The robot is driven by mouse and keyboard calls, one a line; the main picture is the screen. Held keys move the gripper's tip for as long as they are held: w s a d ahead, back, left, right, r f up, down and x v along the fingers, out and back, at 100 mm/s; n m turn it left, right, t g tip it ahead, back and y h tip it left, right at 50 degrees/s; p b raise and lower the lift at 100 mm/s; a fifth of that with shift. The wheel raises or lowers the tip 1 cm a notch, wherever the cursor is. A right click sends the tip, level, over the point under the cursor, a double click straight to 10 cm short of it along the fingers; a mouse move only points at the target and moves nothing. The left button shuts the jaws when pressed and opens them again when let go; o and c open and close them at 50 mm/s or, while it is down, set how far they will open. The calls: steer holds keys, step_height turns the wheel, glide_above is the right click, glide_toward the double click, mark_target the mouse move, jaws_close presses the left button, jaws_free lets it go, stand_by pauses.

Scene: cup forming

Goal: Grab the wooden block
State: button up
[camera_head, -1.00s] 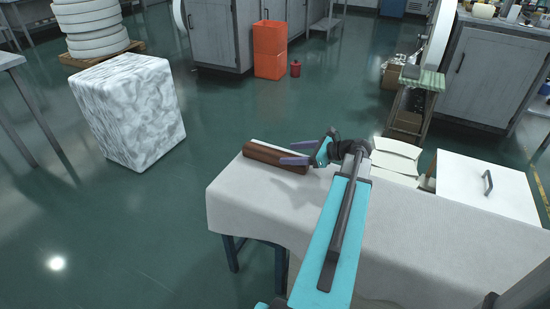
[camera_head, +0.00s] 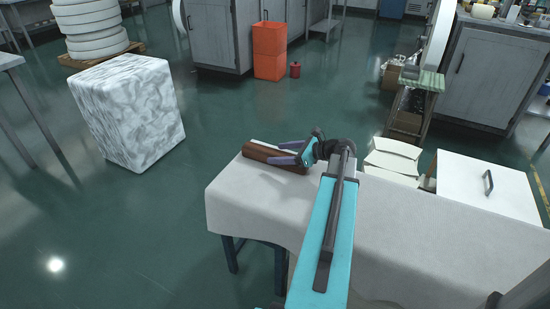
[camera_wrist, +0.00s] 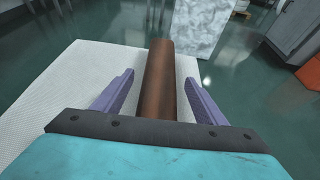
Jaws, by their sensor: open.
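The wooden block (camera_head: 262,153) is a long brown bar lying on the white-covered table (camera_head: 240,195), near its far left corner. In the wrist view the block (camera_wrist: 158,85) runs lengthwise away from me, between the two purple fingers. My gripper (camera_head: 281,152) is at the block in the head view, with its fingers pointing left. In the wrist view my gripper (camera_wrist: 160,95) is open, with one finger on each side of the block. The block's near end is hidden behind the gripper's body.
A marbled white block (camera_head: 128,112) stands on the floor to the left. A white panel with a handle (camera_head: 480,185) is at the right. The table's front is clear.

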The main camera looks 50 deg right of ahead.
mark_target(281, 153)
steer(key=c, duration=1.6)
steer(key=shift+r, duration=0.1)
steer(key=shift+r, duration=0.15)
steer(key=shift+r+p, duration=0.4)
steer(key=shift+r, duration=1)
steer(key=shift+w+d+r, duration=0.1)
steer(key=shift+d+r, duration=0.05)
steer(key=shift+r, duration=0.1)
steer(key=w+d, duration=0.2)
steer(key=d, duration=0.5)
steer(key=w+d+r+p, duration=0.1)
steer(key=w+d, duration=0.2)
steer(key=d, duration=0.4)
steer(key=shift+w+d+r, duration=0.15)
steer(key=shift+d+r, duration=0.05)
steer(key=shift+d, duration=0.2)
